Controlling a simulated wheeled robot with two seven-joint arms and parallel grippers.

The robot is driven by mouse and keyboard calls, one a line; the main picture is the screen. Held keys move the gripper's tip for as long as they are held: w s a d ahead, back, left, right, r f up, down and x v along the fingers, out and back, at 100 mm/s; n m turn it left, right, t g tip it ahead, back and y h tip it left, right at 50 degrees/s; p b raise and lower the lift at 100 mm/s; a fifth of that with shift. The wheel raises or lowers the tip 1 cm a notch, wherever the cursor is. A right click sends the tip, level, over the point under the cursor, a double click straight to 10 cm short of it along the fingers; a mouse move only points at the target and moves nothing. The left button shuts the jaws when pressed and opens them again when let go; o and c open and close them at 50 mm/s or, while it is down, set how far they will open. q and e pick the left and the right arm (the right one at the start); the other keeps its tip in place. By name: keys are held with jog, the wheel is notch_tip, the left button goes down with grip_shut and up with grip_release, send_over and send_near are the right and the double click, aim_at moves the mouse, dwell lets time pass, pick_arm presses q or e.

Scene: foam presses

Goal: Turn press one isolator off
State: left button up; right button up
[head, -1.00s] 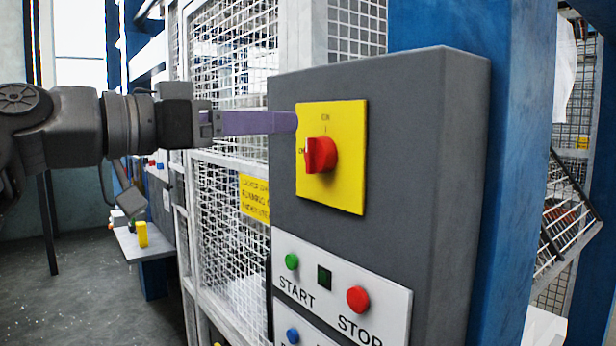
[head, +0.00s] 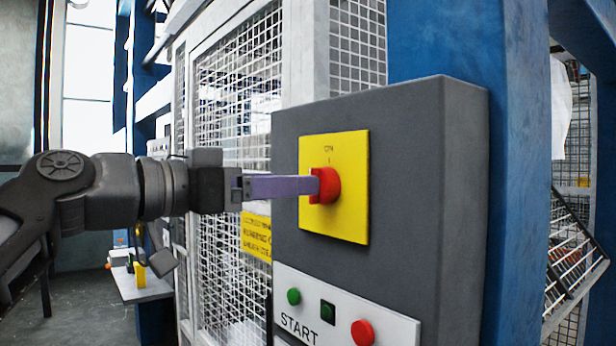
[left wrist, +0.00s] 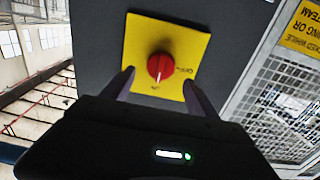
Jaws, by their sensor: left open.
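The isolator is a red rotary knob (head: 326,186) on a yellow plate (head: 345,215), fixed to the grey control box (head: 415,170). An "ON" mark shows at the top of the plate in the head view. My left gripper (head: 312,186) reaches in from the left, its purple fingers level with the knob. In the left wrist view, the open fingers (left wrist: 160,85) stand either side of the red knob (left wrist: 160,67), with gaps between them and it. My right gripper is not in view.
Below the isolator is a white panel (head: 340,308) with a green START button (head: 293,296) and a red button (head: 362,332). A white mesh guard (head: 235,110) stands left of the box, a blue post (head: 520,150) to its right. A small table (head: 142,285) stands at lower left.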

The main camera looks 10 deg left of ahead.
pick_arm(q)
jog(key=p+x, duration=0.1)
jog(key=x, duration=0.3)
jog(key=shift+w+d+p, duration=0.25)
jog(key=shift+w+p, duration=0.05)
jog(key=c, duration=1.4)
jog(key=shift+o, duration=0.2)
